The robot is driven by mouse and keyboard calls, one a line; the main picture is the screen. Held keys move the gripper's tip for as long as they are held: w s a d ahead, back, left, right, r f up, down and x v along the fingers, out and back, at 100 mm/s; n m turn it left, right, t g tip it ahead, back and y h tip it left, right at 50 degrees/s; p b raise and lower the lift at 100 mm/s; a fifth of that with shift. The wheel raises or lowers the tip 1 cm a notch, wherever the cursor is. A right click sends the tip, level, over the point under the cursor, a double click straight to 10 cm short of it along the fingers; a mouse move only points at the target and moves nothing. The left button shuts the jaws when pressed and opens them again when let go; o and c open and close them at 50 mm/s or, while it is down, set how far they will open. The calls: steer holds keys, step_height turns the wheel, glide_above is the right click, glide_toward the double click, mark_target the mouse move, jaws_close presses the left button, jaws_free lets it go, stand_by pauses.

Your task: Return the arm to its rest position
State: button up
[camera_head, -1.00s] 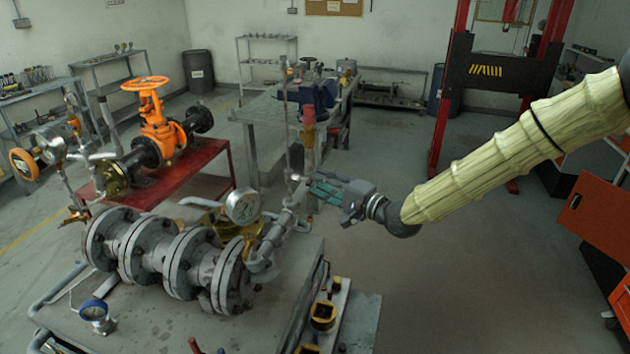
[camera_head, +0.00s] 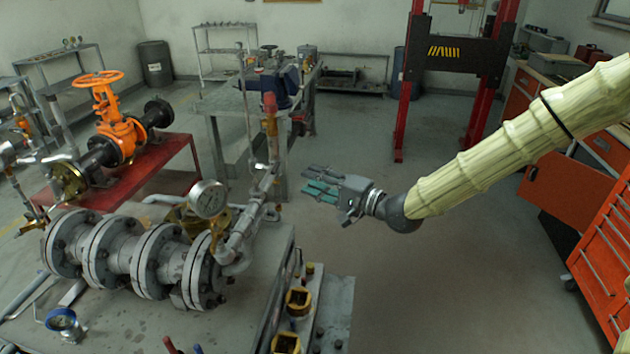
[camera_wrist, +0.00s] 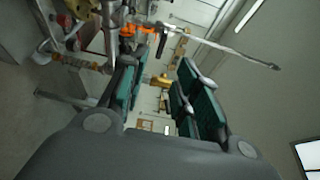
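My gripper (camera_head: 308,183) is at the end of my cream-sleeved arm, which reaches in from the right in the head view. It is in free air, to the right of the grey pipework and gauge. In the wrist view its green-padded fingers (camera_wrist: 160,95) stand apart with nothing between them. The orange gate valve (camera_head: 110,125) sits on a red stand at the left, well away from my gripper. Its orange handwheel (camera_head: 97,79) is on top.
A flanged grey pipe (camera_head: 140,258) with a dial gauge (camera_head: 208,198) lies on the near bench. A post lift (camera_head: 455,60) stands behind. An orange tool cabinet (camera_head: 606,255) is at the right. The floor (camera_head: 440,270) below my arm is clear.

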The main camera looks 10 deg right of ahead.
steer(key=s+d+f+n+g+h, duration=0.1)
steer(key=s+f+g+h, duration=0.15)
steer(key=s+f, duration=0.6)
steer(key=s+f+n+g+h+b, duration=0.1)
steer(key=s+f+h, duration=0.2)
steer(key=f, duration=1.1)
steer(key=s+d+f+g+h, duration=0.1)
steer(key=s+f+g+h, duration=0.1)
steer(key=s+f, duration=0.65)
steer(key=s+d+f+n+g+h, duration=0.2)
steer(key=s+f, duration=0.3)
steer(key=s, duration=0.3)
steer(key=s+d+f+n+g+h, duration=0.2)
steer(key=s+d+f, duration=0.3)
steer(key=s, duration=0.3)
steer(key=s+d+f+n+g+h+b, duration=0.1)
steer(key=s+d+f, duration=0.3)
steer(key=s, duration=0.4)
steer(key=shift+f+n+g+h, duration=0.4)
steer(key=shift+f+g+h, duration=0.2)
steer(key=shift+f, duration=0.25)
steer(key=shift+s, duration=0.1)
